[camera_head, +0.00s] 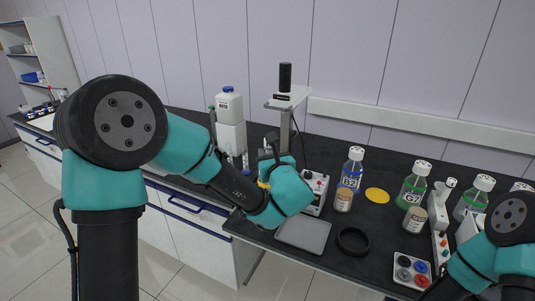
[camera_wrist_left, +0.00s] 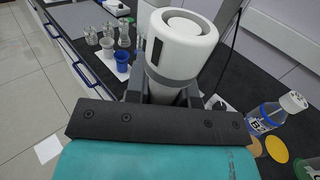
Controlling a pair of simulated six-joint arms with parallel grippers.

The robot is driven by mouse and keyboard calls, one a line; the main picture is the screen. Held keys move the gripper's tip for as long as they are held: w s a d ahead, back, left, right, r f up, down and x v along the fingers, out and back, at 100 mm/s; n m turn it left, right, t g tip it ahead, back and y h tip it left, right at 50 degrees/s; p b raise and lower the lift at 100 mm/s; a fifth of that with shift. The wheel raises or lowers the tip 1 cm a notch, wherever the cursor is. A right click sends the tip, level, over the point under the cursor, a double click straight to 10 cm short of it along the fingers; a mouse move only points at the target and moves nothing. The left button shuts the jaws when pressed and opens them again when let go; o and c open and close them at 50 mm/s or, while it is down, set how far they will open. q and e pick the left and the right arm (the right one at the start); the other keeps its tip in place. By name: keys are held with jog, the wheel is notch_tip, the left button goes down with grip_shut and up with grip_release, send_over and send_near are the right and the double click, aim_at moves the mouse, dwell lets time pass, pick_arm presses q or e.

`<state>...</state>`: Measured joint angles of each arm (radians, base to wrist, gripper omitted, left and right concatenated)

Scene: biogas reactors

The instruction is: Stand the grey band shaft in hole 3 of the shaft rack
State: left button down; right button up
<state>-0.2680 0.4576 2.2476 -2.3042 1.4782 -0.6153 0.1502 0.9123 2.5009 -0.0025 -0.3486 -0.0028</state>
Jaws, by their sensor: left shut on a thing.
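The grey band shaft (camera_wrist_left: 182,45) shows large in the left wrist view, with a round white top and a grey band lower on its body. My left gripper (camera_wrist_left: 164,97) is shut on it below the band, one dark finger on each side. In the head view my left gripper (camera_head: 272,147) is partly hidden behind its own teal wrist, and the shaft cannot be made out there. The shaft's lower end is hidden in both views. I cannot make out the shaft rack or hole 3. My right arm enters at the lower right of the head view; its gripper is not in view.
A white bottle (camera_head: 229,105) and a stand (camera_head: 286,101) are behind the left gripper. Small glassware (camera_wrist_left: 106,42) stands left of the shaft.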

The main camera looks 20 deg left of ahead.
pick_arm(q)
jog(key=shift+r, duration=1)
dwell(0.7)
